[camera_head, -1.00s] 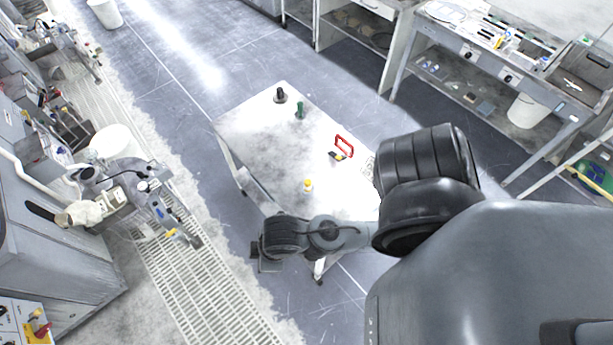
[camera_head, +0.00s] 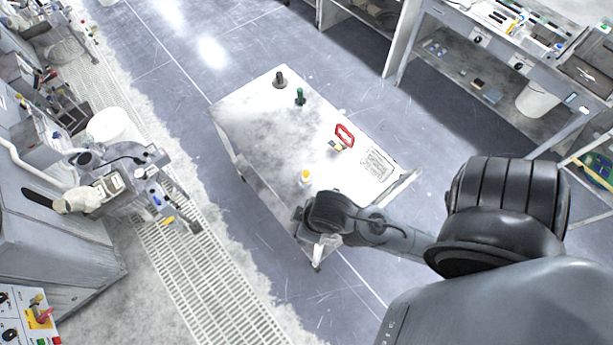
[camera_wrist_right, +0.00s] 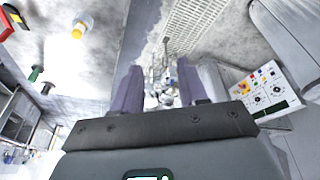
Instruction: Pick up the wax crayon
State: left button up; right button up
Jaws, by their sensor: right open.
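I cannot tell for certain which item is the wax crayon. Upright on the cart's white top (camera_head: 255,125) stand a green piece (camera_head: 300,97) and a dark piece (camera_head: 280,79). A small yellow-and-dark item (camera_head: 337,147) lies beside a red frame-shaped handle (camera_head: 345,134). The green piece (camera_wrist_right: 36,74) shows at the left there. My left gripper is not in view.
A white bottle with a yellow cap (camera_head: 306,177) stands on the cart near my right wrist. A printed white panel (camera_head: 378,163) lies at the cart's right end. Machines stand on the left, a bench (camera_head: 455,50) at upper right. Open floor lies behind the cart.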

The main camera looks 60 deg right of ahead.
dwell(0.3)
jog(key=o, duration=0.4)
